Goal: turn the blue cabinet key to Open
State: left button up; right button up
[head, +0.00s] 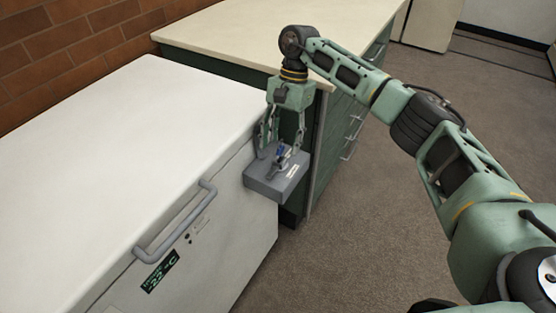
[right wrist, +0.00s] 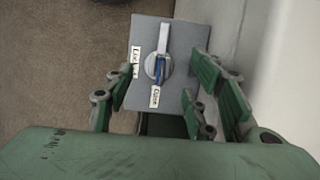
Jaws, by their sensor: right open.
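The blue key (right wrist: 160,70) sits on a round silver disc on a grey lock box (right wrist: 182,32). In the right wrist view a pale bar runs from the disc towards the top of the picture. A "Locked" label (right wrist: 135,61) is left of the disc and an "Open" label (right wrist: 155,97) is below it. In the head view the grey box (head: 266,187) is at the front right corner of the white chest, with the blue key (head: 281,150) on top. My right gripper (head: 282,145) is open above the box, its fingers on either side of the key. My left gripper is not in view.
The white chest (head: 150,130) has a grey handle (head: 178,222) and a dark temperature label (head: 160,271). A green drawer cabinet with a cream top (head: 270,30) stands behind the box.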

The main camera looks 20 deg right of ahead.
jog(key=shift+r, duration=0.45)
pick_arm(q)
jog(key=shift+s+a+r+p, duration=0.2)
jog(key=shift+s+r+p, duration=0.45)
jog(key=shift+p, duration=0.3)
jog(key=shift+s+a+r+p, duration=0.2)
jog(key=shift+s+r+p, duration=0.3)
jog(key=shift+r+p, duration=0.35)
pick_arm(e)
jog(key=v, duration=0.6)
jog(key=shift+d+r, duration=0.2)
jog(key=shift+r, duration=0.15)
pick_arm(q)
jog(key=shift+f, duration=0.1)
pick_arm(e)
jog(key=shift+w, duration=0.15)
